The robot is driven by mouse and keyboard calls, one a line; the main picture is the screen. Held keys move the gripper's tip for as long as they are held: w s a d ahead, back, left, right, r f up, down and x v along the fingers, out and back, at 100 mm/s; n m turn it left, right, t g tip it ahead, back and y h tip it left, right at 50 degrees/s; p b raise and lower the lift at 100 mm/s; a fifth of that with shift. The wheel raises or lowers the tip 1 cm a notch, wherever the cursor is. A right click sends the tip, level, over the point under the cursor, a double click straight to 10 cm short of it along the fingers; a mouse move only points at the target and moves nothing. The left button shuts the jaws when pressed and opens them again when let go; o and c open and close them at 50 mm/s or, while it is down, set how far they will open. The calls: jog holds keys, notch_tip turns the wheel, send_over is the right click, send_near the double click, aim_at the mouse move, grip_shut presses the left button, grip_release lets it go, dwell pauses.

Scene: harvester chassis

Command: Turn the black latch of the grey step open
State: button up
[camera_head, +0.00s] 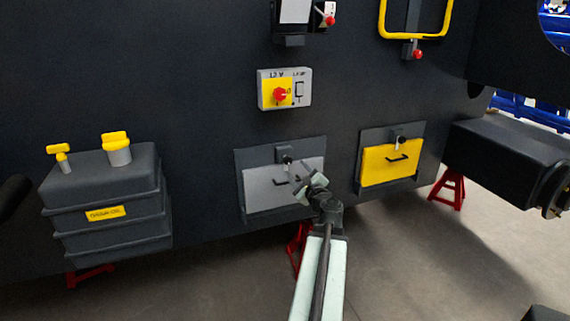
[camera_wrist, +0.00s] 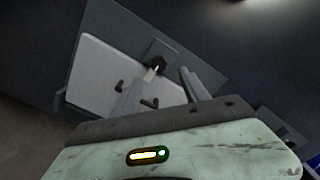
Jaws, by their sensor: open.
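The grey step (camera_head: 262,192) is a light grey panel in a dark frame, low on the chassis, in the middle of the head view. Its black latch (camera_head: 284,158) sits at the panel's top edge; in the wrist view the latch (camera_wrist: 157,64) shows just beyond the fingertips. A black handle (camera_head: 280,182) lies below it, partly behind my gripper. My gripper (camera_head: 299,168) is in front of the step's right half, its fingers apart, with nothing between them. In the wrist view my gripper (camera_wrist: 170,72) has one finger close to the latch; whether they touch I cannot tell.
A yellow step (camera_head: 388,170) with its own latch is to the right. A dark tank (camera_head: 107,200) with yellow caps stands at left. Red stands (camera_head: 449,188) are under the chassis.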

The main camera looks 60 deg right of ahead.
aim_at(289, 162)
jog(key=x, duration=0.7)
jog(key=shift+w+d, duration=0.15)
jog(key=shift+w, duration=0.15)
grip_shut()
